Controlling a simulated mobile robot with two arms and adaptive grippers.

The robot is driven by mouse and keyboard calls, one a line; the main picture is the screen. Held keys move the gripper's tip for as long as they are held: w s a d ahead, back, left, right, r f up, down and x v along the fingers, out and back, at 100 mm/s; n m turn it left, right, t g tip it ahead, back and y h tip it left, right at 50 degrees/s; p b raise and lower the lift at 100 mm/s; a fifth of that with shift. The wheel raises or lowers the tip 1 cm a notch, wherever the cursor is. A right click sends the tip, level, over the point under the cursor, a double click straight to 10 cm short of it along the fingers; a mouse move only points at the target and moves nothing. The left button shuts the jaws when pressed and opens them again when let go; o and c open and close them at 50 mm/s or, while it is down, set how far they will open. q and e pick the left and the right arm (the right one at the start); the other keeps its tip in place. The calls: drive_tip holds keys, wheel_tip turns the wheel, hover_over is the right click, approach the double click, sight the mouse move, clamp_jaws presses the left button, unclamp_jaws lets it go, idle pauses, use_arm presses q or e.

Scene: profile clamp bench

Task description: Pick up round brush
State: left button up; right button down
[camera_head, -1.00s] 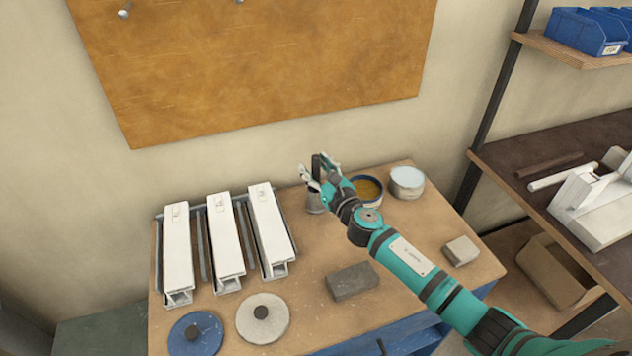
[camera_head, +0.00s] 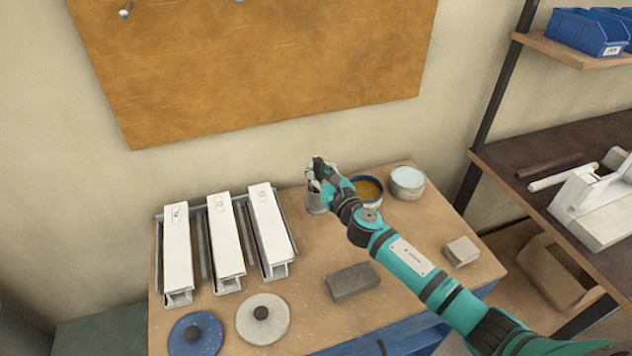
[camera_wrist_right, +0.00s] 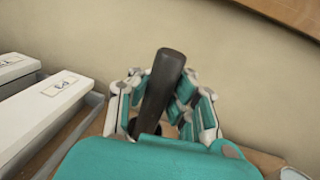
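The round brush shows as a dark upright handle (camera_wrist_right: 163,85) between the fingers of my right gripper in the right wrist view. In the head view the handle (camera_head: 318,163) only just shows above the fingers. My right gripper (camera_head: 322,175) has its fingers closed in on the handle from both sides. The brush stands in a grey metal cup (camera_head: 315,202) at the back of the bench; its lower end is hidden by the cup and my gripper. My left gripper is not in view.
Three white profiles (camera_head: 226,245) lie in a rack at the left. A blue-rimmed tin (camera_head: 368,190) and a pale tin (camera_head: 407,182) stand right of the cup. A grey block (camera_head: 352,282), a small block (camera_head: 461,251) and two round lids (camera_head: 263,319) lie in front.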

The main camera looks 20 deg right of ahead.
drive_tip(key=shift+r, duration=0.1)
wheel_tip(320, 180, up, 10)
drive_tip(key=p, duration=0.3)
idle(0.6)
